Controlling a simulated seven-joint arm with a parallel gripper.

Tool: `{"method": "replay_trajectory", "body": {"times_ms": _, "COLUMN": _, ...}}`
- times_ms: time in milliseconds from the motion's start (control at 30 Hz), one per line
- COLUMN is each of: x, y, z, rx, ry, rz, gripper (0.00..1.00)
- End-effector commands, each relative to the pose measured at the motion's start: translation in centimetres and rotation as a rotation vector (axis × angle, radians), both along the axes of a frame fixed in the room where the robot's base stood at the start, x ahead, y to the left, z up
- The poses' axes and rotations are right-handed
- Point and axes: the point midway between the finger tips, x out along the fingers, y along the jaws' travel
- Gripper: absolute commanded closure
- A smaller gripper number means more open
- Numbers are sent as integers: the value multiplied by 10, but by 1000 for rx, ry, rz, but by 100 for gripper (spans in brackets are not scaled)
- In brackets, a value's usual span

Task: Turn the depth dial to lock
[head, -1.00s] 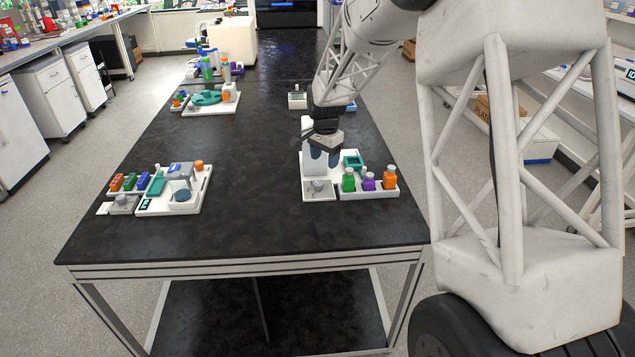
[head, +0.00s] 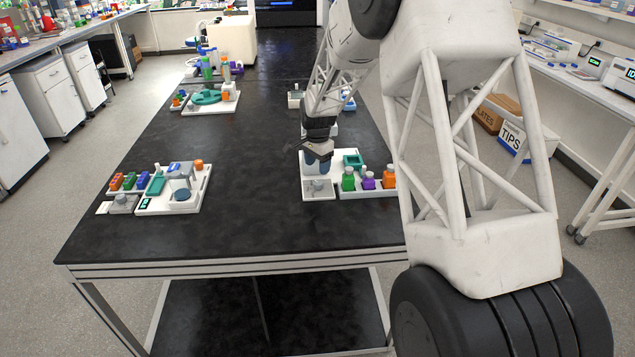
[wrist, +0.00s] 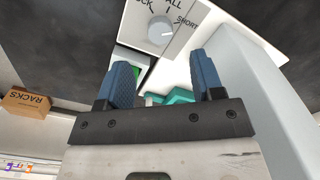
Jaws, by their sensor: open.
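The depth dial (wrist: 161,30) is a round pale grey knob on a white panel, at the top of the wrist view. Printed words around it are partly cut off; I read "CK", "ALL" and "SHORT". I cannot tell which mark it points to. In the head view the dial (head: 318,185) is small, on the square front panel of the white station on the right of the table. My gripper (wrist: 162,70) is open, its two blue fingers apart and empty. The dial lies beyond the fingertips. In the head view my gripper (head: 318,164) is just behind and above the panel.
A white tray (head: 368,193) with green, purple and orange-capped bottles sits right of the panel. A teal holder (head: 353,160) is behind it. A white upright part (wrist: 245,90) stands close on the right in the wrist view. The table's middle is clear.

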Motion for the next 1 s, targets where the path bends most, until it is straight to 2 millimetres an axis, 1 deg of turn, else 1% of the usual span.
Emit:
{"method": "replay_trajectory", "body": {"times_ms": 167, "x": -1, "y": 0, "z": -15, "rx": 0, "ry": 2, "rz": 0, "gripper": 39}}
{"method": "replay_trajectory", "body": {"times_ms": 500, "x": 0, "y": 0, "z": -55, "rx": 0, "ry": 2, "rz": 0, "gripper": 39}}
{"method": "replay_trajectory", "body": {"times_ms": 600, "x": 0, "y": 0, "z": -64, "rx": 0, "ry": 1, "rz": 0, "gripper": 39}}
{"method": "replay_trajectory", "body": {"times_ms": 800, "x": 0, "y": 0, "z": -73, "rx": 0, "ry": 0, "rz": 0, "gripper": 39}}
{"method": "replay_trajectory", "body": {"times_ms": 1000, "x": 0, "y": 0, "z": -74, "rx": 0, "ry": 0, "rz": 0, "gripper": 39}}
